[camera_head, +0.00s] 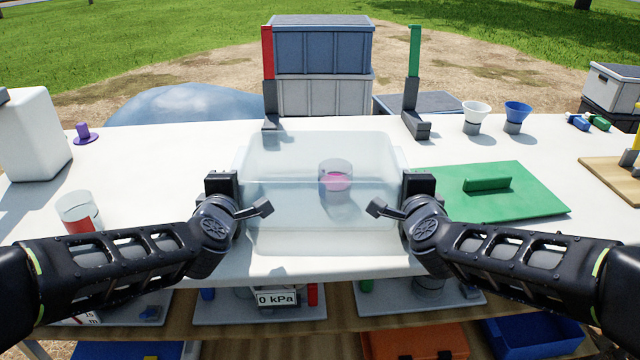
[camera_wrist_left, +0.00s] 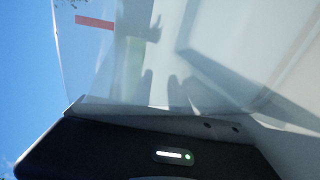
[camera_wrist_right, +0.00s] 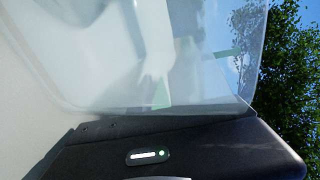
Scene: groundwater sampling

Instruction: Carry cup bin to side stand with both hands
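The cup bin (camera_head: 290,220) is a clear, pale open box over the front middle of the white table. I cannot tell if it rests on the table or is slightly raised. A cup with pink liquid (camera_head: 336,181) stands upright inside it. My left gripper (camera_head: 224,190) is at the bin's left side and my right gripper (camera_head: 418,190) at its right side, level with each other. Each wrist view shows the clear bin wall close against the gripper, in the left wrist view (camera_wrist_left: 110,60) and the right wrist view (camera_wrist_right: 215,65). The fingertips are hidden, so their closure is unclear.
A cup with red content (camera_head: 78,212) stands left on the table (camera_head: 130,160). A green board with a handle (camera_head: 535,192) lies right of the bin. Behind the bin stand a red post (camera_head: 267,55) and a green post (camera_head: 414,55). Grey crates (camera_head: 322,50) are beyond.

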